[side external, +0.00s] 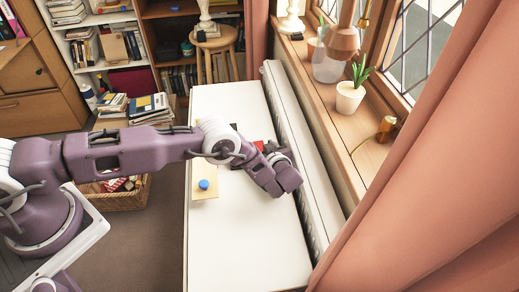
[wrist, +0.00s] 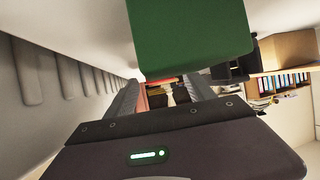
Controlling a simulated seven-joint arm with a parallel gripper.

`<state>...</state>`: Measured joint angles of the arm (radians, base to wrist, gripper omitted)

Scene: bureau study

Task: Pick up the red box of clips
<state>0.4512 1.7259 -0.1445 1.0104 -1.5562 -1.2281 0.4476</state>
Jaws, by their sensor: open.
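My gripper (wrist: 164,84) is open; its two dark fingers reach forward in the wrist view. A small red patch (wrist: 163,79), probably the red box of clips, shows at the fingertips; whether it lies between them or beyond them I cannot tell. In the side external view, a red thing (side external: 258,145) lies on the white tabletop (side external: 235,240), beside the dark end of my arm and partly hidden by it. A large green block (wrist: 190,35) fills the top of the wrist view, close to the camera and above the fingers.
A blue round thing (side external: 204,184) sits on a tan board (side external: 206,195) left of my wrist. A ribbed white radiator (side external: 300,150) runs along the table's right edge, below a sill with a potted plant (side external: 349,97). The table's near part is clear.

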